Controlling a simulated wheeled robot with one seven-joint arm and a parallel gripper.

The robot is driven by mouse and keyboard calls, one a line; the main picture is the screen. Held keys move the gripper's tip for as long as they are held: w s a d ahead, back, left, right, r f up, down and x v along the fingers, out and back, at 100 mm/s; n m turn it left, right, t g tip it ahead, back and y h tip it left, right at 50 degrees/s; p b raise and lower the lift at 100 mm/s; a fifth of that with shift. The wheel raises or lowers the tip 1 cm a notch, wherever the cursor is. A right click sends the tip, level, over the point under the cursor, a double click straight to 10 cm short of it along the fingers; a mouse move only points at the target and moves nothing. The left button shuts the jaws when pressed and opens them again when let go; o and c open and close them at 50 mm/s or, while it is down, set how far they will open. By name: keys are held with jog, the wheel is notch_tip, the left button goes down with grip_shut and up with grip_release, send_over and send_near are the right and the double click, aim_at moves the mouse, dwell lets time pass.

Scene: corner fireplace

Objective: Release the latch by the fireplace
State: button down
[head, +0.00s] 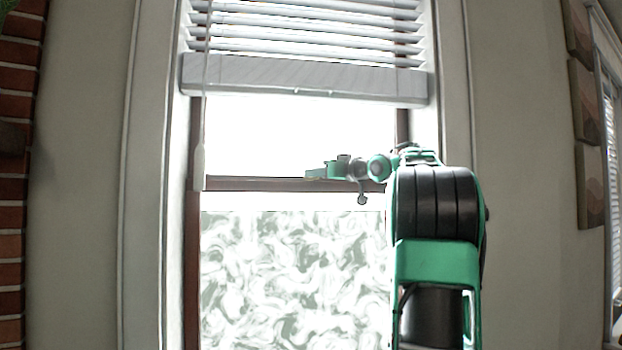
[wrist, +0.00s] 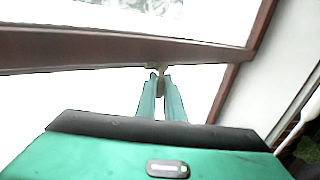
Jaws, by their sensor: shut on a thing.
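The latch (wrist: 158,70) is a small tan-brown piece on the window's dark brown rail, seen in the wrist view. My gripper (wrist: 161,82) has its two green fingertips shut around the lower end of the latch. In the head view my gripper (head: 314,173) reaches leftward along the brown middle rail (head: 240,184). I cannot make out the latch in the head view. The rail also crosses the upper part of the wrist view (wrist: 70,52).
A white slatted blind (head: 305,78) hangs above my gripper, with a cord and white pull (head: 199,165) at the left. Patterned glass (head: 280,285) fills the lower sash. A brick edge (head: 15,200) stands far left, and wall pictures (head: 586,105) hang at right.

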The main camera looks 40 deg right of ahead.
jog(key=shift+w+a+m+g+h, duration=0.2)
jog(key=shift+a+m+g+h, duration=0.3)
jog(key=shift+m+h, duration=0.75)
jog(key=shift+w+a+m+g+h, duration=0.15)
jog(key=shift+a+m+g+h, duration=0.45)
jog(key=shift+h, duration=1.1)
jog(key=shift+w+a+m+g+h, duration=0.25)
jog(key=shift+m+g+h, duration=0.15)
jog(key=shift+m+h, duration=0.9)
jog(key=shift+m+g+h, duration=0.25)
jog(key=shift+g+h, duration=0.05)
jog(key=shift+h, duration=0.35)
jog(key=c, duration=1.9)
grip_release()
jog(key=shift+a, duration=0.1)
jog(key=shift+o, duration=0.2)
jog(key=shift+s, duration=0.15)
jog(key=v, duration=1)
jog(key=shift+s+a, duration=0.15)
